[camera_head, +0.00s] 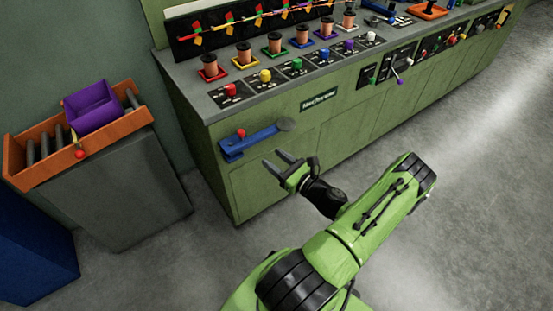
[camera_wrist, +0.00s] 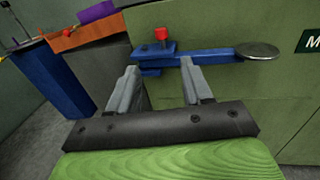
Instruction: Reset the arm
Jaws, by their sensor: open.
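My green arm reaches up from the bottom of the head view. My gripper (camera_head: 283,160) is open and empty in front of the green cabinet (camera_head: 330,142). In the wrist view its two grey fingers (camera_wrist: 160,82) stand apart with nothing between them. A blue bracket (camera_head: 252,141) with a red knob and a grey round pad sits on the cabinet's front, beyond the fingertips. It also shows in the wrist view (camera_wrist: 215,56). The fingertips look close to it, but I cannot tell the exact gap.
Copper spools (camera_head: 243,54) on coloured bases and several coloured knobs line the cabinet's top. At left, an orange tray (camera_head: 110,126) with a purple bin (camera_head: 91,104) stands on a grey block (camera_head: 125,190), near a blue box (camera_head: 35,250). The floor at right is clear.

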